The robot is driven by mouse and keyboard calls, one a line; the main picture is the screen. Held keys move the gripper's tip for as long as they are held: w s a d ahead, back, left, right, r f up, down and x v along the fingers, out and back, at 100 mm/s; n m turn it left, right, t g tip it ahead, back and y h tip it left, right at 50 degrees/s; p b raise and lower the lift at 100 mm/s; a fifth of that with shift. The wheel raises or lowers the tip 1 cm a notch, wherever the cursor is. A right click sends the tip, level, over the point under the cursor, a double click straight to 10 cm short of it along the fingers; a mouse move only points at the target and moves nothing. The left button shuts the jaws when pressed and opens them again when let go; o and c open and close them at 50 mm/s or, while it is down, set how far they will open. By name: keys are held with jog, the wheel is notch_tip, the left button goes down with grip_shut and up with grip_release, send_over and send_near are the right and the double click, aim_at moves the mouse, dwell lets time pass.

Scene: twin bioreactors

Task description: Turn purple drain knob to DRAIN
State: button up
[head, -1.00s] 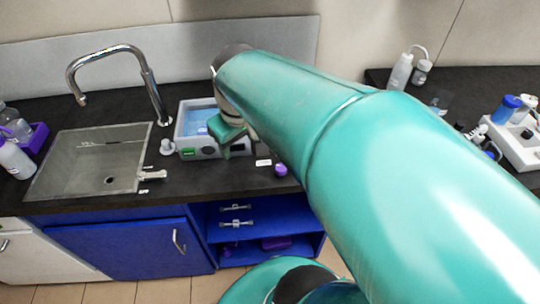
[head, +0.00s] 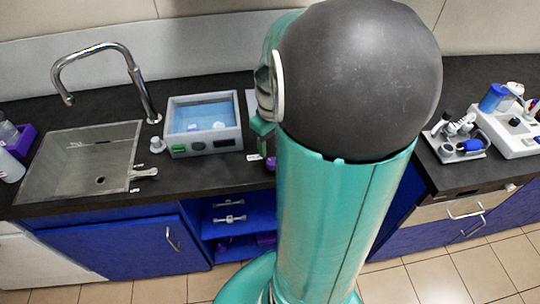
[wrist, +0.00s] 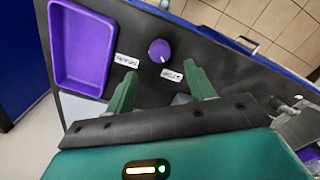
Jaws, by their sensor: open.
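The purple drain knob (wrist: 159,50) stands on the dark counter in the wrist view, between two small white labels (wrist: 127,61) (wrist: 172,75). The label text is too small and inverted to read surely. A pale mark on the knob is on its side nearer my gripper. My gripper (wrist: 160,70) is open and empty, its green fingers apart with the knob beyond their tips, not between them. In the head view, the knob (head: 270,163) shows partly at my arm's left edge; my arm hides most of my gripper there.
A purple tray (wrist: 110,50) lies left of the knob in the wrist view. In the head view, a water bath (head: 217,144) stands left of my gripper, and a sink (head: 60,185) with a tap is further left. Bottles and a rack (head: 470,155) are at the right.

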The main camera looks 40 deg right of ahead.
aim_at(272, 161)
notch_tip(272, 161, down, 7)
jog(key=shift+f, duration=0.15)
jog(key=c, duration=1)
